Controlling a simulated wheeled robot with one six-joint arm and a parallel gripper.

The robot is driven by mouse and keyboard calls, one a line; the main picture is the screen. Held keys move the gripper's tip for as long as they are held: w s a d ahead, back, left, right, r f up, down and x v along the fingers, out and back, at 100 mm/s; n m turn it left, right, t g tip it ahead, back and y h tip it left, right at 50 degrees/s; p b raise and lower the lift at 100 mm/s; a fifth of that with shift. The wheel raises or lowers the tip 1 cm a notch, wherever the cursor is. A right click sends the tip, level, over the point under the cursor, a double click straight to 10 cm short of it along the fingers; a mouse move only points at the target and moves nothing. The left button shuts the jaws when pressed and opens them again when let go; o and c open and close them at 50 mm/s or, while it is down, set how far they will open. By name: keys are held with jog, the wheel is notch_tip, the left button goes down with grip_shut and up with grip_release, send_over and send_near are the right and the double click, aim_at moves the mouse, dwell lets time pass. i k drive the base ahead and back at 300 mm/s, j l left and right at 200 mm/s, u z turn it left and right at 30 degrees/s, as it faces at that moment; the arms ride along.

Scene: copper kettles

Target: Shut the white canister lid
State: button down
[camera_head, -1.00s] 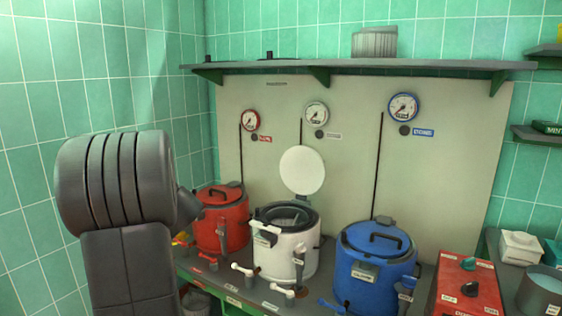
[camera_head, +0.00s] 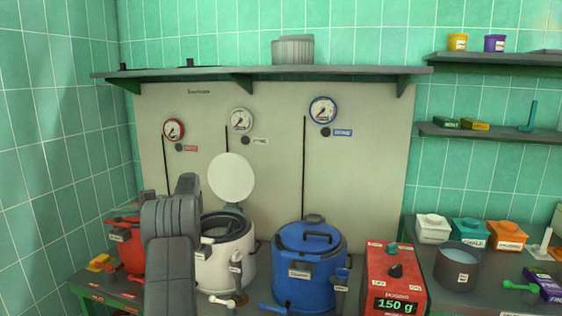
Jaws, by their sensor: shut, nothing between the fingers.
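The white canister (camera_head: 238,266) stands on the bench between a red canister (camera_head: 132,248) and a blue canister (camera_head: 310,265). Its round white lid (camera_head: 231,178) stands open, upright at the back of the dark rim, against the pale panel. The canister's dark inside shows. My dark grey arm rises in front of the red canister and covers the white canister's left edge. My gripper is not visible; the arm hides it or it is out of sight.
The blue canister's lid is shut. A red scale (camera_head: 393,280) reading 150 g stands to its right, then a grey pot (camera_head: 458,268) and several small boxes. A shelf (camera_head: 260,73) runs above the gauges. Small taps stick out at the canisters' fronts.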

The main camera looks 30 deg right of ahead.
aim_at(231, 177)
jog(key=i+l+z, duration=0.75)
jog(key=i+l, duration=0.5)
jog(key=i, duration=0.15)
